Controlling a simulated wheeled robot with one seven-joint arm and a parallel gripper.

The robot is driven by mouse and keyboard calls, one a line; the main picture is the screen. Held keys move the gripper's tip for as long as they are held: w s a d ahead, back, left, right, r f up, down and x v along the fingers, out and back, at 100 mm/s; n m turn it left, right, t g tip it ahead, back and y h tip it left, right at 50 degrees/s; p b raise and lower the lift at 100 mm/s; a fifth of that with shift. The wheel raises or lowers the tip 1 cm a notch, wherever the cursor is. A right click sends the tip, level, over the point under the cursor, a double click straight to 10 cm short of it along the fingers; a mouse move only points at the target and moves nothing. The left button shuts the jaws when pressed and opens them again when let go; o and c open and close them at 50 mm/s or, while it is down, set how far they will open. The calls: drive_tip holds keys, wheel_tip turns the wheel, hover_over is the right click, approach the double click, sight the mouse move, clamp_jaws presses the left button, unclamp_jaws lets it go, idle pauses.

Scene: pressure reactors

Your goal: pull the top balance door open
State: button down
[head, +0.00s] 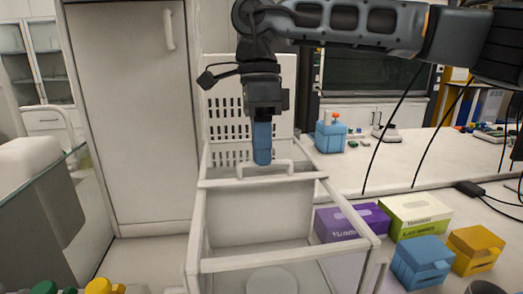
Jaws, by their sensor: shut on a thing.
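The balance (285,262) is a white-framed box with clear walls, in the lower middle of the head view. A round weighing pan (272,280) shows inside it. The top door's pale handle (284,164) stands at the rear of the box's top. My gripper (262,158) points down with blue fingers shut on this handle. The fingers hide the middle of the handle. The clear top makes the door's own edges hard to tell.
A white slotted panel (225,117) rises behind the balance. Purple (335,225) and green-white (413,214) boxes stand right of it, with blue (422,262) and yellow (474,249) boxes nearby. A blue rack (330,137) stands on the bench (400,165) behind.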

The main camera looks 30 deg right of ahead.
drive_tip(key=c, duration=1.2)
unclamp_jaws()
drive_tip(key=shift+r, duration=0.15)
wheel_tip(320, 180, up, 7)
drive_tip(key=w+b, duration=0.1)
drive_tip(key=shift+w+d+r, duration=0.2)
drive_tip(key=shift+w+d, duration=0.05)
